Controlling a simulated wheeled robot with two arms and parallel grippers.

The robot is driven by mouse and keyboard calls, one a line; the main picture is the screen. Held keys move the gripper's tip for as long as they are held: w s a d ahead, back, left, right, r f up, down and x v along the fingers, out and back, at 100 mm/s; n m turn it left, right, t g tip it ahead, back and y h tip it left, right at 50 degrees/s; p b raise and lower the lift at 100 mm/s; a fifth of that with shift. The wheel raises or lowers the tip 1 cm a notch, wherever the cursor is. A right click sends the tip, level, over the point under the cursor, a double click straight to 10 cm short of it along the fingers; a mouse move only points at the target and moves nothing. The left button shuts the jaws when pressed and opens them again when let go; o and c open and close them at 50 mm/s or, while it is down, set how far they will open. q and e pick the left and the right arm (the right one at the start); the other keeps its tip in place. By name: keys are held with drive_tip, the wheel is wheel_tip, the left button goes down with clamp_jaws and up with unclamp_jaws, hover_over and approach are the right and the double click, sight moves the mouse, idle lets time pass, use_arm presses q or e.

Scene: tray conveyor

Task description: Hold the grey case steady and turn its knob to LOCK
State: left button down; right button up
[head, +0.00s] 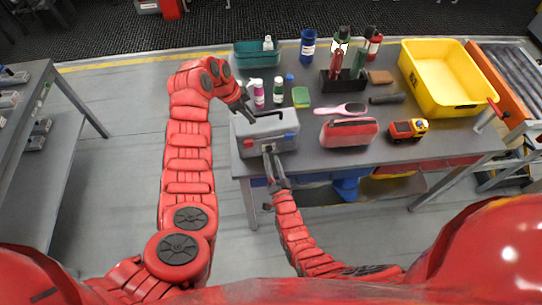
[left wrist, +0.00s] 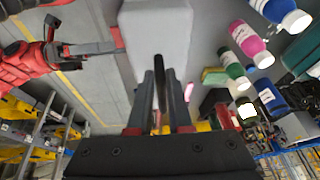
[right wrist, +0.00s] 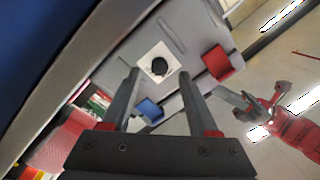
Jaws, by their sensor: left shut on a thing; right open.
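The grey case (head: 262,127) stands at the left end of the table, with a red latch (right wrist: 217,62) and a blue latch (right wrist: 148,109) on its front. Between the latches, the dark round knob (right wrist: 159,66) sits on a white square plate; its lettering is too small to read. My left gripper (head: 247,114) is at the case's top and shut on its dark handle (left wrist: 158,82). My right gripper (head: 267,157) is open in front of the case. In the right wrist view its fingertips flank the knob with gaps on both sides; contact is not visible.
A red pouch (head: 349,133), pink brush (head: 341,110), green sponge (head: 301,97) and several bottles stand right of and behind the case. A toy truck (head: 408,130) and yellow bin (head: 443,75) are farther right.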

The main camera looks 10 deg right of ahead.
drive_tip(key=s+d, duration=0.1)
drive_tip(key=s, duration=0.8)
drive_tip(key=shift+s+f, duration=0.2)
drive_tip(key=shift+f, duration=0.05)
drive_tip(key=shift+d, duration=0.1)
use_arm(q)
drive_tip(key=c, duration=0.8)
unclamp_jaws()
drive_tip(key=shift+o, duration=0.2)
